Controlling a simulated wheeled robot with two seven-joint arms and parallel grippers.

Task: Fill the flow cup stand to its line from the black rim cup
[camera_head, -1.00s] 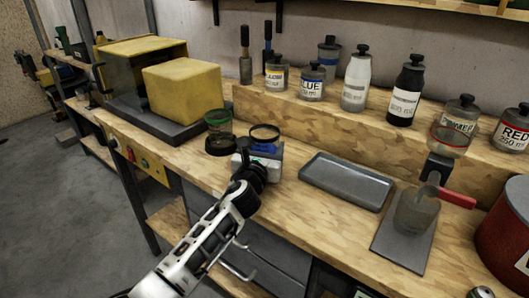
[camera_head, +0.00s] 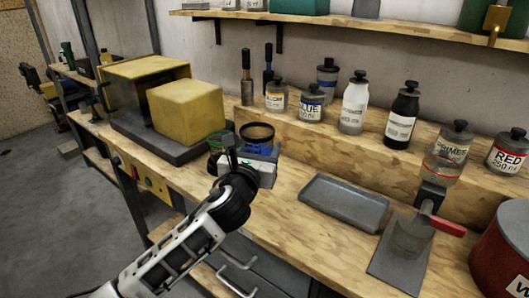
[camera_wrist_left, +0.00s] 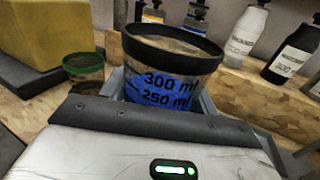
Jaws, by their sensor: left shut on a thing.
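The black rim cup (camera_head: 257,131) is clear, with blue liquid inside and a black ring around its mouth. It is held upright in my left gripper (camera_head: 256,162), above the left part of the bench. In the left wrist view the cup (camera_wrist_left: 172,75) shows 300 ml and 250 ml marks over the blue, between the fingers. The flow cup stand (camera_head: 393,262) is at the right, with a grey base plate. Its clear upper cup (camera_head: 440,167) has a red line and appears empty. A red handle (camera_head: 446,225) sits below, and a clear beaker (camera_head: 411,236) stands on the plate.
A green rim cup (camera_head: 217,140) stands just left of the held cup. An empty grey tray (camera_head: 343,204) lies between it and the stand. Several labelled jars line the raised shelf behind. A red pot (camera_head: 500,262) stands right of the stand.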

